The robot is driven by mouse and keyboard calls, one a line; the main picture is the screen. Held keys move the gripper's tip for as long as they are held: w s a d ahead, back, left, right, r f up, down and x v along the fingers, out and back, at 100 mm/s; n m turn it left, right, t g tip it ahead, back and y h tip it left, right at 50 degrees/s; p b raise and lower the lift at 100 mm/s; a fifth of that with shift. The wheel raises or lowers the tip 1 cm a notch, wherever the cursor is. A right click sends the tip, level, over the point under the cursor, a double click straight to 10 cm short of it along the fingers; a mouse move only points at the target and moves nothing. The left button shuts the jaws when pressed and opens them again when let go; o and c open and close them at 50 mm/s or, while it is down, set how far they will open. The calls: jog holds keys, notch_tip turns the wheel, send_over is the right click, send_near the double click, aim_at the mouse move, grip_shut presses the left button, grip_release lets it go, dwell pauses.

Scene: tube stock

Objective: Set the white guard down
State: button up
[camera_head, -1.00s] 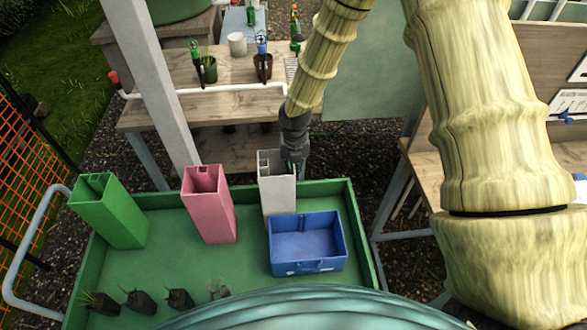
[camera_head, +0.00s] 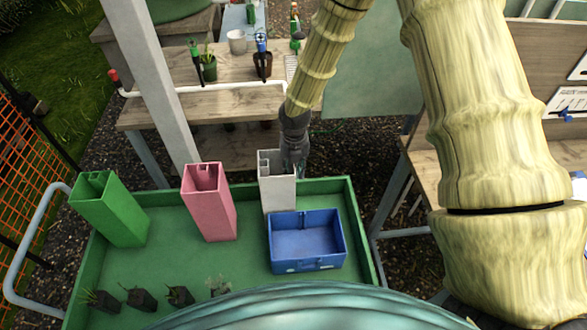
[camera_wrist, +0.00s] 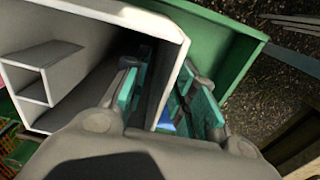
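The white guard (camera_head: 278,190) is a square tube standing upright in the green tray, behind the blue box. My gripper (camera_head: 295,168) is at its top right edge in the head view. In the wrist view the guard's open top (camera_wrist: 75,60) shows a small inner divider. My gripper (camera_wrist: 165,95) points down astride one wall of the guard, with one teal-padded finger inside the tube and one outside. Gaps show between the fingers and the wall, so the gripper looks open. The guard's foot is hidden behind the blue box.
The green tray (camera_head: 165,228) also holds a green tube (camera_head: 112,212), a pink tube (camera_head: 210,205), the blue box (camera_head: 306,241) and several small dark seedling pots (camera_head: 140,299). A wooden bench (camera_head: 210,103) with pots stands behind. The tray floor between the pink tube and blue box is clear.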

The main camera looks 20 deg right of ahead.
notch_tip(320, 180, up, 12)
jog(key=b, duration=0.3)
jog(key=shift+b, duration=0.3)
jog(key=shift+d+r, duration=0.1)
